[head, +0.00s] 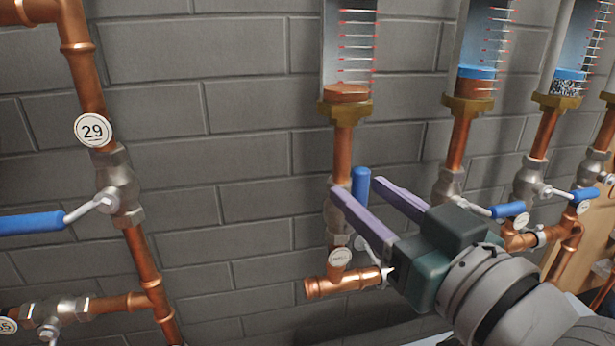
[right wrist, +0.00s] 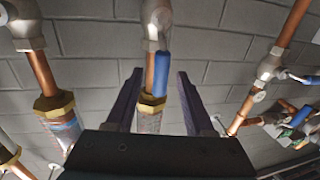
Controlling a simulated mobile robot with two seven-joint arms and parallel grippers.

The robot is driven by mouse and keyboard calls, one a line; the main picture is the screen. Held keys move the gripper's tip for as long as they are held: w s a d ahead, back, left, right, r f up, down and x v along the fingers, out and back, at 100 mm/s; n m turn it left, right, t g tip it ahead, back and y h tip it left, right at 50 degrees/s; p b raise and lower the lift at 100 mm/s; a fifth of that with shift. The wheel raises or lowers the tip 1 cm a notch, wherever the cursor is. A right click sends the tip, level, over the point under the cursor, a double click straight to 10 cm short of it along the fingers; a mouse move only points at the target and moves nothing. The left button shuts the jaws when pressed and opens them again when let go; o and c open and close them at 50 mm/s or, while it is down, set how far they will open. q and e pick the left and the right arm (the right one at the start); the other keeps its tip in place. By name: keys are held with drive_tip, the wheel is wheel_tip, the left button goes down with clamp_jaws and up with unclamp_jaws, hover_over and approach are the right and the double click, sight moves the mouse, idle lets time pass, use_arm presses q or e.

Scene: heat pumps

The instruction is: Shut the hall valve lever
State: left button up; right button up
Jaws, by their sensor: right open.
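The hall valve (head: 338,213) sits on a vertical copper pipe below a clear flow tube, with a round tag reading HALL (head: 340,258) under it. Its blue lever (head: 361,186) stands upright, in line with the pipe. My right gripper (head: 358,188) is open, its two purple fingers reaching toward the valve from the lower right. In the right wrist view the blue lever (right wrist: 161,75) shows between the two spread fingers (right wrist: 158,74), with no clear contact on either. The lever's lower end is partly hidden by the gripper in the head view. My left gripper is not in view.
A valve tagged 29 (head: 118,192) with a crosswise blue lever (head: 32,223) is at left. More valves stand at right, one with a blue lever (head: 508,210) lying crosswise. A copper elbow (head: 325,287) lies just below the hall valve. Grey block wall (head: 245,165) is behind.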

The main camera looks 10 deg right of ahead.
drive_tip(key=shift+x, duration=1.05)
drive_tip(key=shift+c, duration=0.2)
clamp_jaws()
idle(0.4)
